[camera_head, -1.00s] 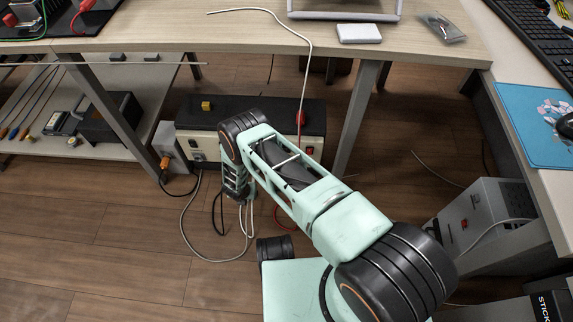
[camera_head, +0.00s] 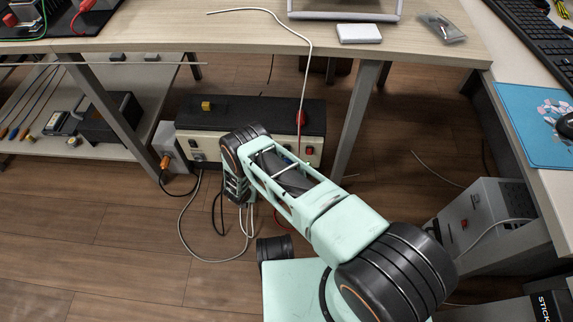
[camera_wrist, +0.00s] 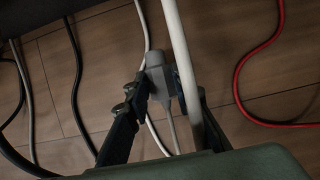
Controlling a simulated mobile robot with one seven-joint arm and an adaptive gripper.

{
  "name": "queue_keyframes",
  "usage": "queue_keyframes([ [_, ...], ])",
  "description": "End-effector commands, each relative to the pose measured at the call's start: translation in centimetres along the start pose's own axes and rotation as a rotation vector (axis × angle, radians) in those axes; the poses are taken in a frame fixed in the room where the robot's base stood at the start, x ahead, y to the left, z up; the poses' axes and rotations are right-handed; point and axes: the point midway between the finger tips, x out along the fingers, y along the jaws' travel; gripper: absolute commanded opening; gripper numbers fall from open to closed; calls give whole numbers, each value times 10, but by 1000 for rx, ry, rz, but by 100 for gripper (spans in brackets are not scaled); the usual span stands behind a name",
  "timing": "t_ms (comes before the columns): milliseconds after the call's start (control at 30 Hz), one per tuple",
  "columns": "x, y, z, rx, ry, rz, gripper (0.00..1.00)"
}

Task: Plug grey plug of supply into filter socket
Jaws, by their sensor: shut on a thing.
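In the wrist view my gripper (camera_wrist: 160,84) is shut on a grey plug (camera_wrist: 157,70), with one finger on each side. A thin grey cable runs down from the plug. In the head view my gripper (camera_head: 237,190) is low above the floor, in front of a long black-topped box with a beige front (camera_head: 262,113). Dark sockets (camera_head: 196,150) show at the left of that front; my arm covers its middle. I cannot tell which box is the filter. The plug is hidden in the head view, and no socket shows clearly in the wrist view.
A white cable (camera_wrist: 178,50) passes close beside the plug; a red cable (camera_wrist: 239,75) curves at the right. A small box with an orange plug (camera_head: 165,161) stands left of the long box. A table leg (camera_head: 355,120) is to the right. Cables lie on the floor.

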Motion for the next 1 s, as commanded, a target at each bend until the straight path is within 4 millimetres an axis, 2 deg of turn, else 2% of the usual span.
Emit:
queue_keyframes([
  [967,34,0,-14,1,0,0,0],
  [1000,33,0,-13,1,0,0,26],
])
